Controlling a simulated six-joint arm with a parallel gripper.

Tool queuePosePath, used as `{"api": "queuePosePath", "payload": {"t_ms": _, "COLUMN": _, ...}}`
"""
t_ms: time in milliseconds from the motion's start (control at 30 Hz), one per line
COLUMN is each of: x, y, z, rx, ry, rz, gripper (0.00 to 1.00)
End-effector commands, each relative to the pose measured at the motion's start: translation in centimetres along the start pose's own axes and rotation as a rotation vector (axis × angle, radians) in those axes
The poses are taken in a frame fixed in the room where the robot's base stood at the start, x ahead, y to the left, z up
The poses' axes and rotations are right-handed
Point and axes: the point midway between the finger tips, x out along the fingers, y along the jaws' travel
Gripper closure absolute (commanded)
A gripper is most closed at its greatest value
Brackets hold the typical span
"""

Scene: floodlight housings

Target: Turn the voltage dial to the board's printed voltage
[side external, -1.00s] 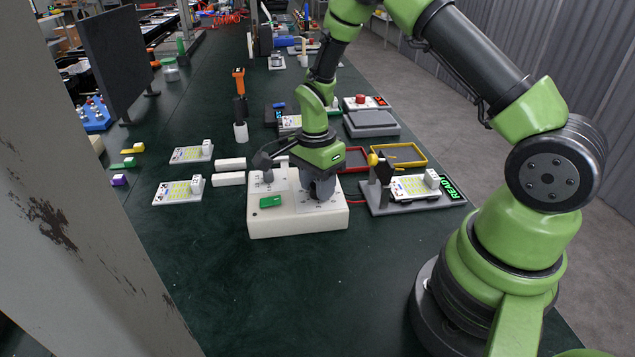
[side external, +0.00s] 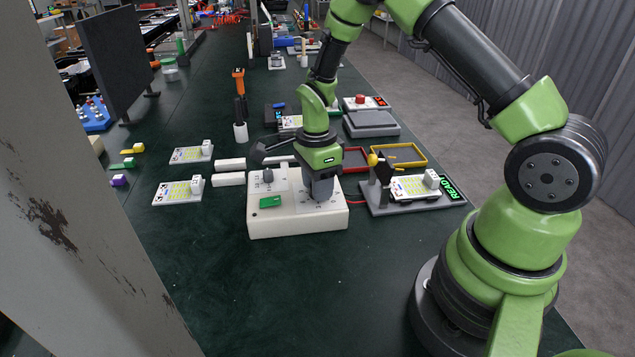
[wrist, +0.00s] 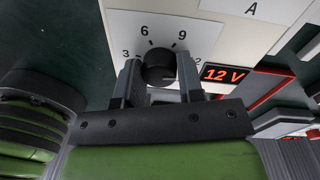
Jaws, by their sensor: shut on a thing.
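The black voltage dial (wrist: 157,66) sits on a white plate marked 3, 6, 9 and a partly hidden number ending in 2. A light mark shows on the dial's lower right side. The red display (wrist: 223,74) beside it reads 12 V. My gripper (wrist: 160,76) is shut on the dial, one finger on each side. In the side view my gripper (side external: 321,193) points down onto the right half of the white control box (side external: 300,225) and hides the dial. A circuit board (side external: 412,187) lies on the grey fixture; its printed voltage is not legible.
The fixture's screen (side external: 454,187) reads READY. A second knob (side external: 267,176) and a green piece (side external: 270,202) are on the box's left half. Two boards (side external: 180,191) and white blocks (side external: 228,179) lie to the left. The table's front is clear.

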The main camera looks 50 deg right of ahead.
Motion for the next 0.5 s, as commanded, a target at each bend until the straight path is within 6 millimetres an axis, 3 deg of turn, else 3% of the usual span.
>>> {"api": "queuePosePath", "payload": {"t_ms": 67, "x": -0.01, "y": 0.02, "z": 0.02, "rx": 0.000, "ry": 0.000, "rz": 0.001, "gripper": 0.89}}
{"api": "queuePosePath", "payload": {"t_ms": 100, "x": -0.01, "y": 0.02, "z": 0.02, "rx": 0.000, "ry": 0.000, "rz": 0.001, "gripper": 0.60}}
{"api": "queuePosePath", "payload": {"t_ms": 200, "x": -0.01, "y": 0.02, "z": 0.02, "rx": 0.000, "ry": 0.000, "rz": 0.001, "gripper": 0.40}}
{"api": "queuePosePath", "payload": {"t_ms": 500, "x": -0.23, "y": -0.02, "z": 0.02, "rx": -0.001, "ry": 0.000, "rz": -0.001, "gripper": 0.40}}
